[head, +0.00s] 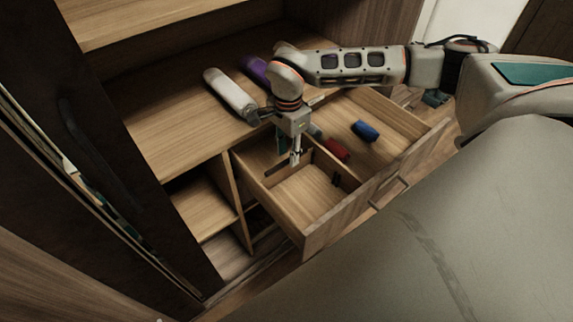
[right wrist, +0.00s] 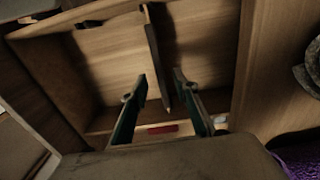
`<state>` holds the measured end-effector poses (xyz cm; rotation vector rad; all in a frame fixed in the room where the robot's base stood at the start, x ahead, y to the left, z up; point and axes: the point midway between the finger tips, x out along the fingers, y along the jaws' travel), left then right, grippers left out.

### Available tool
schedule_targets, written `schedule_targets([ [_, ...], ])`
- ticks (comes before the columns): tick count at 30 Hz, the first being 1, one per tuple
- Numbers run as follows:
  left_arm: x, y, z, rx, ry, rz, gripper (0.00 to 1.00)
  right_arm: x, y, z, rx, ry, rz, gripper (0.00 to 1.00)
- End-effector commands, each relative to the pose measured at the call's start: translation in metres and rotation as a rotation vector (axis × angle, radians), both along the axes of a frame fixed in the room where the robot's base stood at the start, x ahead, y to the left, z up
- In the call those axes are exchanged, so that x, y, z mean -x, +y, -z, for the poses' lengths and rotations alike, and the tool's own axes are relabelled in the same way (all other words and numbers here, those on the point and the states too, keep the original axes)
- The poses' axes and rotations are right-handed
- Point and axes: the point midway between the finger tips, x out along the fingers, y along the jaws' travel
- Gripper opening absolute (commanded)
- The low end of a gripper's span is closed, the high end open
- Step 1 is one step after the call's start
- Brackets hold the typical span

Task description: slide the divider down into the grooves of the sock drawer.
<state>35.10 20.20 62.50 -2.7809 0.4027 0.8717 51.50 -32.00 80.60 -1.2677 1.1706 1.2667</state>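The sock drawer (head: 318,236) is pulled out below a wooden top. The divider, a thin brown panel (right wrist: 154,50), shows nearly edge-on in the right wrist view, inside the front-left compartment. In the head view a thin brown strip (head: 276,168) beside the fingers appears to be the same panel. My right gripper (head: 295,158) points down over this compartment. In the right wrist view its fingers (right wrist: 168,100) are open, with the panel's near end in line with the gap; contact cannot be told. A dark grooved piece (head: 336,180) is on the inner wall. My left gripper is out of view.
A red rolled sock (head: 335,148) and a blue one (head: 365,131) lie in the drawer's other compartment. The compartment floor (head: 308,190) is clear toward the front.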

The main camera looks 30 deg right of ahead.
Motion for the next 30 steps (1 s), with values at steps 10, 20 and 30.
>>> schedule_targets([
  [10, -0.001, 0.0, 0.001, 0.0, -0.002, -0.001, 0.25, 0.001, 0.005, 0.038, 0.0, 0.001, 0.001, 0.29],
  [20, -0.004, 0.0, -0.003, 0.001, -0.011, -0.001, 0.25, 0.0, 0.005, 0.038, 0.0, 0.0, 0.001, 0.0],
  [30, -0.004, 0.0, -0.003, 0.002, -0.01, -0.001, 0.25, 0.0, 0.005, 0.037, 0.0, 0.0, 0.001, 0.0],
])
